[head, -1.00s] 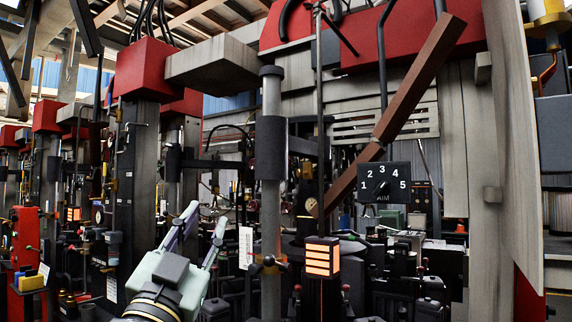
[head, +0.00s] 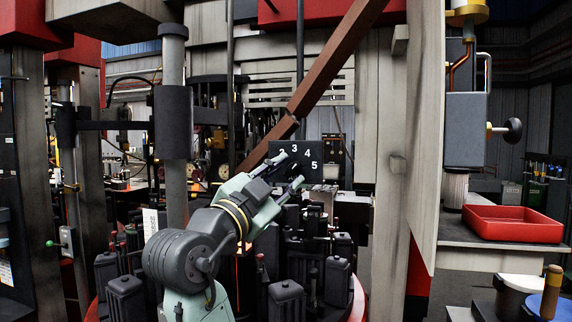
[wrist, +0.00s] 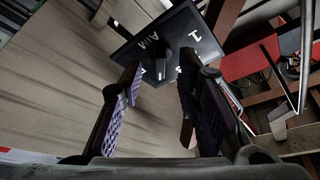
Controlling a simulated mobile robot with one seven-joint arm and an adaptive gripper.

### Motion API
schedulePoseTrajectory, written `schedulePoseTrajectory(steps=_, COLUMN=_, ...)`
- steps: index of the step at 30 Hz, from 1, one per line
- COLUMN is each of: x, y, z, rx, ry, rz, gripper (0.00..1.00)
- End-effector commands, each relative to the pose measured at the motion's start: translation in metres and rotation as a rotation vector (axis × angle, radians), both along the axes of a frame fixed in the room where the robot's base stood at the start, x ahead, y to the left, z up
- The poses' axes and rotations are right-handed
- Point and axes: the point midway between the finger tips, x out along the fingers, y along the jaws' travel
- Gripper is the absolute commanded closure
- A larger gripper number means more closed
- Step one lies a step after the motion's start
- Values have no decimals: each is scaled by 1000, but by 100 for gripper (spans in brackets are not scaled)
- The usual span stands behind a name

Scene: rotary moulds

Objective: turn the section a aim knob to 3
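In the wrist view the panel (wrist: 207,47) shows tilted, with the 1 and AIM readable. The black knob (wrist: 161,64) shows beyond and between the fingertips. My gripper (wrist: 160,82) is open and empty, its purple-padded fingers apart on either side of it. I cannot tell the knob's setting or any contact.
A brown slanted beam (head: 335,55) passes just above and left of the dial. A grey column (head: 173,110) stands left of my arm. Several dark canisters (head: 287,298) stand below. A red tray (head: 513,224) lies on a bench at the right.

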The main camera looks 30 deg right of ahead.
Motion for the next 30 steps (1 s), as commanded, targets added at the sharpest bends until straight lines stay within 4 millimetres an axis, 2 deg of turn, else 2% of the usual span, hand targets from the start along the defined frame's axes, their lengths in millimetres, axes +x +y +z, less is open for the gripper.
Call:
schedulePoseTrajectory(steps=4, x=5, y=-9, z=3, rx=0, ry=2, rz=0, gripper=70)
schedulePoseTrajectory(steps=13, x=5, y=-10, z=3, rx=-1, ry=1, rz=1, gripper=71)
schedulePoseTrajectory(steps=26, x=5, y=-9, z=3, rx=0, ry=0, rz=1, gripper=99)
schedulePoseTrajectory(steps=30, x=5, y=-9, z=3, rx=0, ry=0, rz=1, gripper=100)
